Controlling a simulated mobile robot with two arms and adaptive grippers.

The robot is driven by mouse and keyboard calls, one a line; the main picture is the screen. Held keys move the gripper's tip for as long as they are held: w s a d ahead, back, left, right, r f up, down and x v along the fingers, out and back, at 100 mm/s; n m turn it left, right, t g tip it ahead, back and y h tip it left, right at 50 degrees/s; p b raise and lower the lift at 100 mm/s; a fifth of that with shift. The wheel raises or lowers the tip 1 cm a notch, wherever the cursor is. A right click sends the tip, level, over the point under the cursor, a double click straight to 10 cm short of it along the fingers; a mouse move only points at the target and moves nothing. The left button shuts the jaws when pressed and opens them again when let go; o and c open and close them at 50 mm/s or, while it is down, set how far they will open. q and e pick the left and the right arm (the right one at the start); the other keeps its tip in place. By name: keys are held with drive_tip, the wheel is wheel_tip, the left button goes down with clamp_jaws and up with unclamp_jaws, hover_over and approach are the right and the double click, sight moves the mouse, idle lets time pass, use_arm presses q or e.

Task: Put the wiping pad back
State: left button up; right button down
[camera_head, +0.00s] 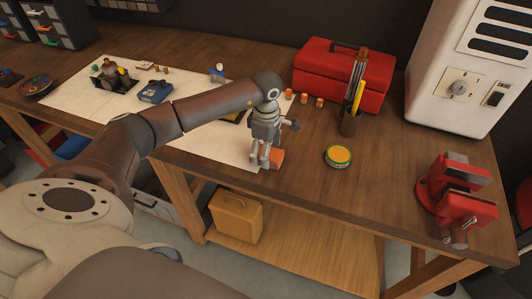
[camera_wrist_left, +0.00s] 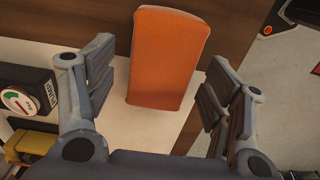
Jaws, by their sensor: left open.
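The orange wiping pad (camera_wrist_left: 168,58) lies in the wrist view between the two fingers of my left gripper (camera_wrist_left: 160,62). Its upper part is over brown wood and its lower end over the pale sheet. In the head view only part of the pad (camera_head: 276,157) shows, at the sheet's near right corner. My left gripper (camera_head: 262,160) points down over it there, open, with fingers apart from the pad in the wrist view. My right gripper is in neither view.
The pale sheet (camera_head: 75,92) carries a blue device (camera_head: 155,92) and small parts. To the right are a green-yellow tin (camera_head: 339,156), a pen holder (camera_head: 350,123), a red toolbox (camera_head: 340,75) and a red vise (camera_head: 458,195). The bench's near edge is close to the gripper.

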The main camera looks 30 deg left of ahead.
use_arm(q)
wheel_tip(320, 180, up, 11)
drive_tip(key=b, duration=0.3)
drive_tip(key=shift+f, duration=0.2)
